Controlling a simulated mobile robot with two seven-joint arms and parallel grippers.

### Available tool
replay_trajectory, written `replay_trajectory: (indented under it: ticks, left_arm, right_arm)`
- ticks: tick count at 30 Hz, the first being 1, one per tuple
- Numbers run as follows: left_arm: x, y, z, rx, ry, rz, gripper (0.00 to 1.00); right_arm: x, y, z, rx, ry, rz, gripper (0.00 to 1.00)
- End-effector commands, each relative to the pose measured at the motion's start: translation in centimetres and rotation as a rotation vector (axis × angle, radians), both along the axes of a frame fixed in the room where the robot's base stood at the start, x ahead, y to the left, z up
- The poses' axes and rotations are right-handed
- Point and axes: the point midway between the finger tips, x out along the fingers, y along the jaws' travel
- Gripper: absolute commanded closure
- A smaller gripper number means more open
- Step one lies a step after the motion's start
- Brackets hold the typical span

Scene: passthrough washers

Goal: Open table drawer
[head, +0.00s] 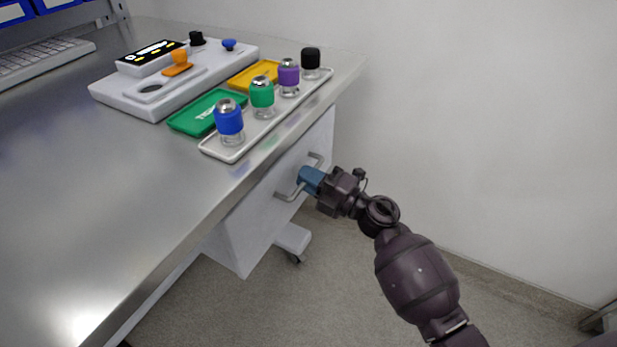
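The table drawer (262,232) is in a white cabinet under the right edge of the grey table (70,190). Its front faces right, and no gap shows around it. A grey bar handle (285,196) stands out from the front. My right gripper (310,180) reaches in from the lower right. Its blue fingertips are at the middle of the handle and hide that part of the bar. Whether the fingers are closed around the bar cannot be made out. My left gripper is out of view.
A white tray (222,152) with several capped bottles stands near the table edge above the drawer. Green (195,118) and yellow trays, a white device (118,98) and a keyboard (40,62) lie behind it. The floor (350,270) right of the drawer is clear.

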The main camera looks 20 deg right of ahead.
Motion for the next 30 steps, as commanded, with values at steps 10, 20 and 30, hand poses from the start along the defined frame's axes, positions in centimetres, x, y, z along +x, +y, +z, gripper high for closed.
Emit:
replay_trajectory:
  ticks: [10,20,30]
  left_arm:
    - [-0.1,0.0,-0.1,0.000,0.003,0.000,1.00]
    - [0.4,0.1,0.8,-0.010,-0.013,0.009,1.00]
    - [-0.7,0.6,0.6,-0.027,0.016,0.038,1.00]
  right_arm:
    - [-0.1,-0.1,0.0,0.000,0.000,0.000,1.00]
    - [-3.2,-2.6,0.2,-0.004,-0.001,-0.003,1.00]
    - [-11.3,-8.9,0.2,-0.004,0.002,-0.003,1.00]
